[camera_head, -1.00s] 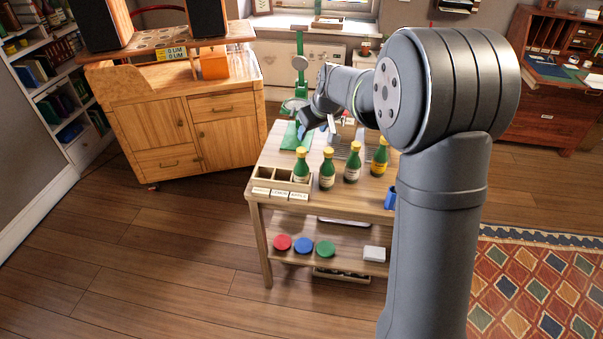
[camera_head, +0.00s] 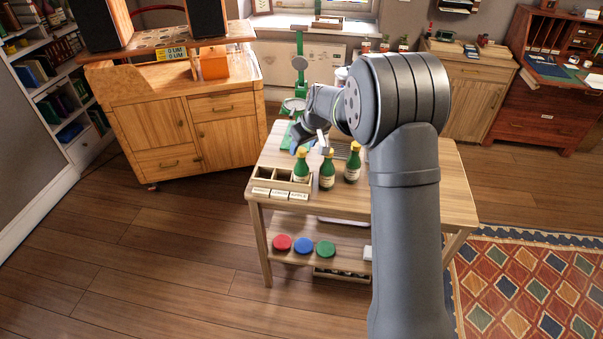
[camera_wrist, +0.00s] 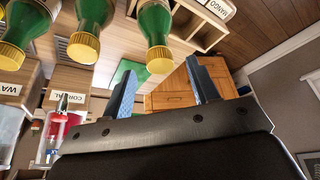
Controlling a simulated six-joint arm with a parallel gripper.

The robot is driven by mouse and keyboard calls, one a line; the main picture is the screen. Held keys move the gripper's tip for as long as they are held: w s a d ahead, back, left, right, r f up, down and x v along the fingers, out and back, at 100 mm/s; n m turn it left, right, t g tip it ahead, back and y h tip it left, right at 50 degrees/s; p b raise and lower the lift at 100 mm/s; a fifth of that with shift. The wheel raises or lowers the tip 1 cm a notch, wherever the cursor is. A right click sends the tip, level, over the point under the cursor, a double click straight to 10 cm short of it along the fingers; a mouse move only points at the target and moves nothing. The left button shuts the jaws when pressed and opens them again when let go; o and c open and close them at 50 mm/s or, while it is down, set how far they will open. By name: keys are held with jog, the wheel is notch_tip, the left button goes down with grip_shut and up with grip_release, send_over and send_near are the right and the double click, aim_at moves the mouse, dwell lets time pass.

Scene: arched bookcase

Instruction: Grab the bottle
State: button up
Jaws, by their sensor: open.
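Green glass bottles with gold caps stand in a row on a wooden table (camera_head: 425,195). Three show in the head view: a left bottle (camera_head: 302,168) in or at the wooden divided box (camera_head: 262,181), a middle bottle (camera_head: 327,172), and a right bottle (camera_head: 352,164). The wrist view shows three bottles upside down at the upper left, the closest to my fingers being the rightmost one (camera_wrist: 155,30). My gripper (camera_head: 308,146) is open and empty, just behind the bottles in the head view. Its two blue-padded fingers (camera_wrist: 163,88) are apart from the bottles.
Compartment labels front the divided box. A green stand (camera_head: 300,65) rises behind my gripper. Red, blue and green discs (camera_head: 304,245) lie on the lower shelf. A wooden cabinet (camera_head: 190,115) stands left. My arm hides the table's middle right.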

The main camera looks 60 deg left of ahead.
aim_at(302, 150)
jog(key=shift+x, duration=2.65)
grip_shut()
